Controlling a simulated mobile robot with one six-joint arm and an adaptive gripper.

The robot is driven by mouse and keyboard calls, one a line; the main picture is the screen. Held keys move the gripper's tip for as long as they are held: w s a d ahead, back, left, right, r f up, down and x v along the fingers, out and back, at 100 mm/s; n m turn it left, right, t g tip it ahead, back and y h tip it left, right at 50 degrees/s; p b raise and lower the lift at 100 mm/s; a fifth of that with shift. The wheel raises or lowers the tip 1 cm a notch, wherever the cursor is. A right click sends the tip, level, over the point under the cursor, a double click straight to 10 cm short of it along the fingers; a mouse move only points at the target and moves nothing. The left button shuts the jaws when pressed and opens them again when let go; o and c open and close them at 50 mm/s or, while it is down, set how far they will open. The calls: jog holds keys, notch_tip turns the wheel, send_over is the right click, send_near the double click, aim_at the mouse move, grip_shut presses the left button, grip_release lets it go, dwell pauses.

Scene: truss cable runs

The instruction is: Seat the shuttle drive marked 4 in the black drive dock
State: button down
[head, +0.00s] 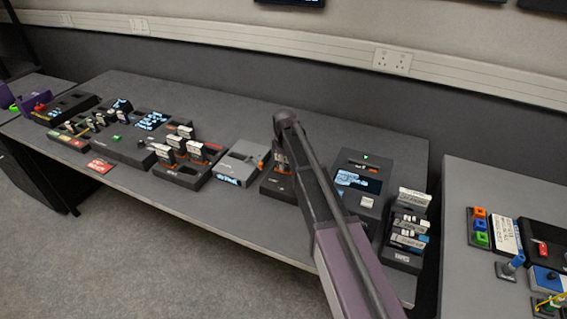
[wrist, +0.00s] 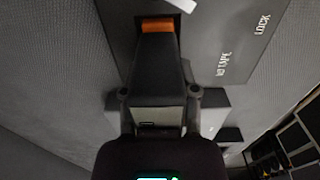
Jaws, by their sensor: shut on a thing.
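In the wrist view my gripper (wrist: 158,94) is shut on a black block with an orange band (wrist: 158,26) at its far end and a pale patch between the fingers. I take it to be the shuttle drive (wrist: 157,65); no number 4 is readable on it. The block points towards a dark grey panel (wrist: 215,40) lettered "LOCK", and I cannot tell whether they touch. In the head view my arm hides the gripper and the drive. I cannot tell for sure which unit is the black drive dock; a dark unit (head: 385,187) with a green light and screen stands right of my arm.
A black rack (head: 178,178) holds several white-and-orange drives. A grey box (head: 243,158) stands between it and my arm. Another rack (head: 402,257) with white cartridges stands by the table's right end. A red tag (head: 100,166) lies near the front edge. A second table is at right.

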jog(key=shift+c, duration=1.4)
grip_release()
jog(key=shift+o, duration=1.4)
jog(key=shift+r, duration=0.2)
jog(key=shift+r+p, duration=3.65)
jog(key=shift+p, duration=0.15)
jog(key=shift+f, duration=0.1)
